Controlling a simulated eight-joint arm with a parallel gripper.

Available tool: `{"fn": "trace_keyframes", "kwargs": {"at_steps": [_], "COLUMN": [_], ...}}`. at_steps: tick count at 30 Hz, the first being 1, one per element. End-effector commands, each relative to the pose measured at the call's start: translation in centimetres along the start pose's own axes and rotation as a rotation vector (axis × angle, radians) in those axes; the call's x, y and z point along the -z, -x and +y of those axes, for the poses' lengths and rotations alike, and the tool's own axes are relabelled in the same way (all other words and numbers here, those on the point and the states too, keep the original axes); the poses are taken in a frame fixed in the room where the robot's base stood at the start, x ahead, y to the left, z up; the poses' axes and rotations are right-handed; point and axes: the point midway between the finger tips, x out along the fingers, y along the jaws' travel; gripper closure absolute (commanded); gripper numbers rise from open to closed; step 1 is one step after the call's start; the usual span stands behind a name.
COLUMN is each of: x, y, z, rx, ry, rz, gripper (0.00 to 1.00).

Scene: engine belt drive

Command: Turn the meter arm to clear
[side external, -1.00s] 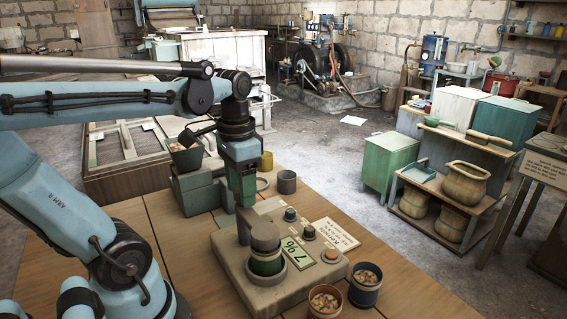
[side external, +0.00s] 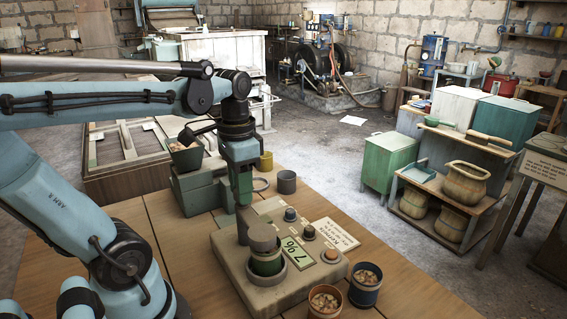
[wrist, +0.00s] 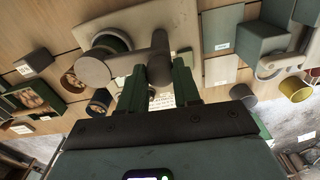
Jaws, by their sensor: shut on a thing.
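The meter (side external: 232,262) is a beige box on the wooden table, with a green display (side external: 297,252) and dark knobs on top. Its arm (side external: 243,222) carries a round grey-brown head (side external: 263,237) that sits over the green cup (side external: 266,262) on the meter. In the wrist view the arm (wrist: 126,56) runs from the round head (wrist: 93,70) to a post (wrist: 160,62) between my fingers. My gripper (side external: 244,203) points down at the arm's end behind the head. My gripper (wrist: 159,80) is shut on the meter arm. Its fingertips are partly hidden in the side view.
Two pots of brown pieces, one brown (side external: 324,301) and one blue (side external: 365,284), stand by the meter's front right corner. A green device with a hopper (side external: 187,157) and a grey cup (side external: 287,182) stand farther back.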

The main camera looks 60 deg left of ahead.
Motion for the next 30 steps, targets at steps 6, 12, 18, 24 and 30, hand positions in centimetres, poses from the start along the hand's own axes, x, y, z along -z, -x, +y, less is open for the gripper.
{"fn": "trace_keyframes", "kwargs": {"at_steps": [6, 12, 18, 24, 30], "x": [-0.01, -0.01, -0.01, -0.02, -0.02], "y": [0.03, 0.03, 0.03, 0.03, 0.04], "z": [0.02, 0.01, 0.01, 0.01, 0.01], "rx": [-0.001, -0.001, -0.001, -0.001, -0.001], "ry": [-0.145, -0.33, -0.52, -0.71, -0.899], "rz": [-0.001, -0.002, -0.002, -0.002, -0.002], "gripper": [1.0, 1.0, 1.0, 1.0, 1.0]}}
